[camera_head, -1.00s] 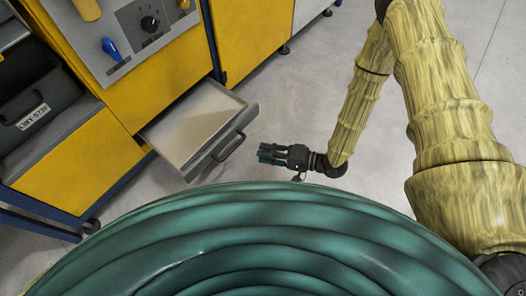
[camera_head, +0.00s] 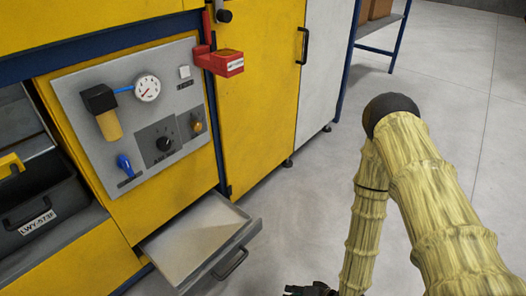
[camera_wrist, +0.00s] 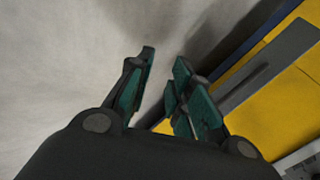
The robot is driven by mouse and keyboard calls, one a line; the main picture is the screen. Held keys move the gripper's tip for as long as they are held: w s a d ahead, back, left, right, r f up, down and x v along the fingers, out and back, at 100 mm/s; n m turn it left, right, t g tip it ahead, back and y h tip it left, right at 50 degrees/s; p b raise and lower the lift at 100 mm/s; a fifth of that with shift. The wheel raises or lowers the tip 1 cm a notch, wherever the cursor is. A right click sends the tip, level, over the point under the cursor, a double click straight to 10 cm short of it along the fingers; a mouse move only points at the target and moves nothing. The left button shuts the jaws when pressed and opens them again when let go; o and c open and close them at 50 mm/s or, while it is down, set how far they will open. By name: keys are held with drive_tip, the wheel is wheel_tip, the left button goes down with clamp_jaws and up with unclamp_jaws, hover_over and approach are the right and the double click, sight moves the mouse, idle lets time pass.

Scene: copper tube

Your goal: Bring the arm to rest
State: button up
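My gripper shows in the wrist view (camera_wrist: 160,95), with its two green-padded fingers apart and nothing between them. Bare grey floor lies beyond the fingertips. In the head view only the dark top of the gripper (camera_head: 310,290) shows at the bottom edge; its fingers are cut off there. My arm, in a yellow sleeve, is folded, with its elbow raised at the right and the forearm hanging down. The gripper hangs to the right of the open drawer and is apart from it.
An open, empty-looking drawer (camera_head: 205,243) juts out from the yellow cabinet (camera_head: 262,110). A control panel (camera_head: 135,115) with gauge and knobs is above it. A red box (camera_head: 226,63) sticks out from the cabinet front. A dark bin (camera_head: 45,205) stands at left. The floor (camera_head: 450,100) at right is clear.

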drive_tip(key=s+d+r+n+g+h+p, duration=0.25)
drive_tip(key=s+d+g+h, duration=0.35)
drive_tip(key=s+d, duration=0.85)
wheel_tip(320, 180, up, 37)
drive_tip(key=s+a+t+h+p, duration=0.1)
drive_tip(key=p, duration=3.5)
drive_tip(key=shift+s+a, duration=0.35)
drive_tip(key=shift+a, duration=0.05)
drive_tip(key=shift+f, duration=0.1)
